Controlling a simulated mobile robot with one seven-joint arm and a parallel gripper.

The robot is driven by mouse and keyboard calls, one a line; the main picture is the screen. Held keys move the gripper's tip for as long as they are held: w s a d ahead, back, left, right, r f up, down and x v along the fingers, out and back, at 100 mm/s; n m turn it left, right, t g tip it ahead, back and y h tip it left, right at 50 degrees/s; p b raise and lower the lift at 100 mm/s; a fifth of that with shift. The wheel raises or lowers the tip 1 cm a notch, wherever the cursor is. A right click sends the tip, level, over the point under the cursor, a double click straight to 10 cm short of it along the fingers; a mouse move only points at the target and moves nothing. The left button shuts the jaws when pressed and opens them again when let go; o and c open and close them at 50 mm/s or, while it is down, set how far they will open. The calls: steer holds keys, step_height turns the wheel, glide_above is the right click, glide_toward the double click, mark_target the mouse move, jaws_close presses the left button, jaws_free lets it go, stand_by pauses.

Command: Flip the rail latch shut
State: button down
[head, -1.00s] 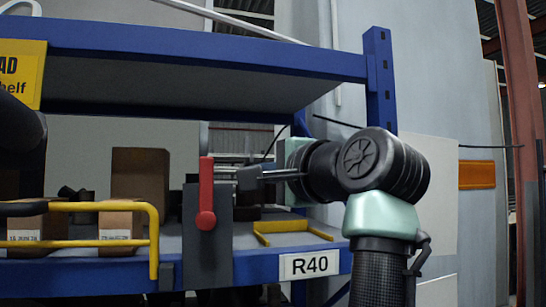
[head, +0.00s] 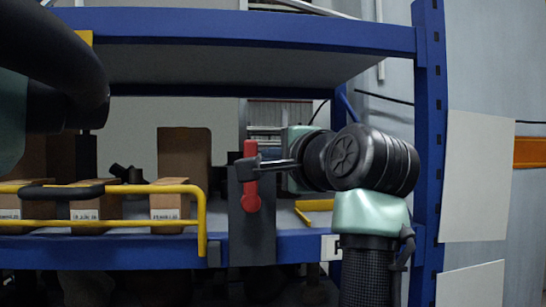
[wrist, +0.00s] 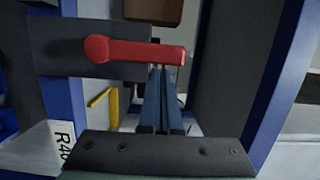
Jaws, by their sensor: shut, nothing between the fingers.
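The red latch lever (head: 251,190) stands upright on a dark grey plate (head: 251,235) at the shelf's front edge, right of the yellow rail (head: 201,222). Its round pivot is at the bottom. In the wrist view the lever (wrist: 135,52) lies across the picture, with its pivot at left. My gripper (head: 250,164) is shut and empty. In the head view it comes from the right and its tips overlap the lever's upper middle. In the wrist view the fingers (wrist: 162,110) reach the lever's edge near its free end. I cannot tell whether they touch.
Brown cardboard boxes (head: 170,206) stand behind the yellow rail. A yellow piece (head: 313,205) lies on the shelf to the right. The blue upright (head: 428,130) stands right of my forearm. The shelf above (head: 240,63) spans overhead.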

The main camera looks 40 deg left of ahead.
mark_target(248, 153)
steer(key=shift+s+a+r+n+h, duration=0.25)
steer(key=shift+s+a+n+h, duration=0.1)
steer(key=shift+n, duration=0.35)
steer(key=s+n, duration=0.1)
steer(key=a+n+p, duration=0.1)
steer(key=n, duration=0.1)
steer(key=shift+s+a+r, duration=0.2)
steer(key=shift+s+a, duration=0.05)
steer(key=shift+s, duration=0.15)
steer(key=s+a+f+n+t+h+b, duration=0.1)
steer(key=s+a+f+n+h, duration=0.2)
steer(key=n, duration=0.7)
step_height(248, 153, down, 2)
steer(key=s+a, duration=0.2)
steer(key=shift+s+f+t+h, duration=0.25)
steer(key=shift+s+t+h, duration=0.1)
steer(key=shift+s+t, duration=0.05)
steer(key=shift+f, duration=0.1)
